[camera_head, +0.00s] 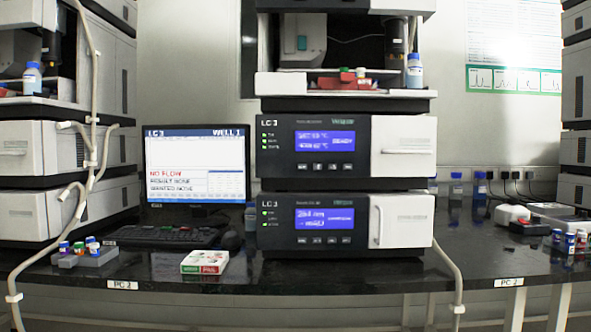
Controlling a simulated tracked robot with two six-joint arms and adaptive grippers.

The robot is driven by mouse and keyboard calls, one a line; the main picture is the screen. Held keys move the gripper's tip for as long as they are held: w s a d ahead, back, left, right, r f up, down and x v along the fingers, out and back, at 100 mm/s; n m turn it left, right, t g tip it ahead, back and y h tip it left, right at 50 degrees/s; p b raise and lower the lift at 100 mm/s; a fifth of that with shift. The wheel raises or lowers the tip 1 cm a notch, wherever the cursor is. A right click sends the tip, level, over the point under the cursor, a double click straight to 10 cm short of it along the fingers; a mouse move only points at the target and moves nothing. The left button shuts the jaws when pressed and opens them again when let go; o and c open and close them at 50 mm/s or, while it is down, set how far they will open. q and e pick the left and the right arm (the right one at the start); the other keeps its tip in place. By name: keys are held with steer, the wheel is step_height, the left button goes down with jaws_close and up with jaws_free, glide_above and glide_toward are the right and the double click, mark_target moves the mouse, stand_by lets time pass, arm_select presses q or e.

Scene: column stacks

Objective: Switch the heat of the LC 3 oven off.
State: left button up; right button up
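The LC 3 stack stands in the middle of the bench. Its upper unit (313,147) is labelled LC 3 and has a lit blue display (325,141) with two lines that look like temperatures in °C and the word READY. Small green lights (265,140) glow left of the display, and a row of small buttons (318,167) sits below it. A white door (403,146) closes its right side. The lower LC 3 unit (313,222) has its own blue display (324,218), too blurred to read surely. Neither gripper is in view.
A monitor (196,165) reading LC 3, WELL 1 and NO FLOW stands left, with a keyboard (165,235). A white-green-red box (204,262) and a vial rack (85,255) lie on the black bench (330,274). A hose (455,275) hangs at the right.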

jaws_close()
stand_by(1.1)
